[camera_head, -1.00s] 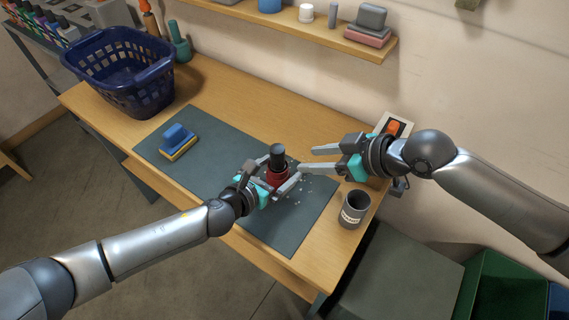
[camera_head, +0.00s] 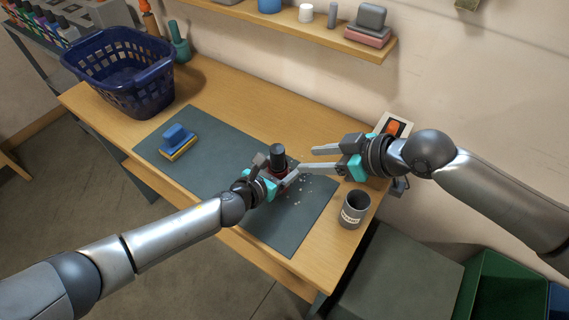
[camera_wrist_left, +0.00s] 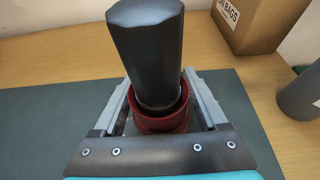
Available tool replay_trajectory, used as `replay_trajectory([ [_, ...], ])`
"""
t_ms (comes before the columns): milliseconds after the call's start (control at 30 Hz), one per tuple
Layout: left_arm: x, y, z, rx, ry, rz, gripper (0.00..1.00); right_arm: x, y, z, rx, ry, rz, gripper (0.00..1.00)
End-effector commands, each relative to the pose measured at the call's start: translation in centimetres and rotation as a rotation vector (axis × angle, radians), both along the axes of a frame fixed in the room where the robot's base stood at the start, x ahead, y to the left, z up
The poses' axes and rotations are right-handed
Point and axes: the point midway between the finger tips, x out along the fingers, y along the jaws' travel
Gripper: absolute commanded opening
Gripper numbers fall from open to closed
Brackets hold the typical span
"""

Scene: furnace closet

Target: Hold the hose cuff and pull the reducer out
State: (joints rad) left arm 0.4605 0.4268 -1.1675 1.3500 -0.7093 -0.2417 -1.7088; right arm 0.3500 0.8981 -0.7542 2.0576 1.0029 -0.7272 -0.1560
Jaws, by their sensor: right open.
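The black cylindrical reducer (camera_head: 278,152) stands upright in the red hose cuff (camera_head: 281,170) on the dark mat. In the left wrist view the reducer (camera_wrist_left: 148,55) rises out of the red cuff (camera_wrist_left: 163,118) and leans slightly left. My left gripper (camera_head: 279,170) is low on the cuff, one finger on each side. In the left wrist view its fingers (camera_wrist_left: 160,105) are apart, with narrow gaps showing beside the cuff. My right gripper (camera_head: 312,160) is open and empty, just right of the reducer, its fingers pointing toward it. The fingers partly hide the cuff in the head view.
A grey labelled cup (camera_head: 354,208) stands at the bench's right edge. A blue and yellow block (camera_head: 178,143) lies on the mat (camera_head: 225,150). A blue basket (camera_head: 120,72) is at the back left; a shelf (camera_head: 300,22) hangs above.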

Motion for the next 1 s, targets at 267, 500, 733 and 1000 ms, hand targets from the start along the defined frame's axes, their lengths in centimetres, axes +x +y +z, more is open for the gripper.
replay_trajectory([
  [267,-0.02,0.03,-0.02,0.0,0.0,0.0,0.38,0.0,0.0,0.0,0.0,0.0,0.0,0.5],
  [500,-0.02,0.03,-0.03,0.001,0.001,0.0,0.11,0.0,0.0,0.0,0.0,0.0,0.0,0.5],
  [733,-0.03,0.04,-0.03,0.001,0.001,0.0,0.84,0.0,0.0,0.0,0.0,0.0,0.0,0.5],
  [1000,-0.02,0.03,-0.03,0.001,0.001,0.0,1.0,0.0,0.0,0.0,0.0,0.0,0.0,0.5],
])
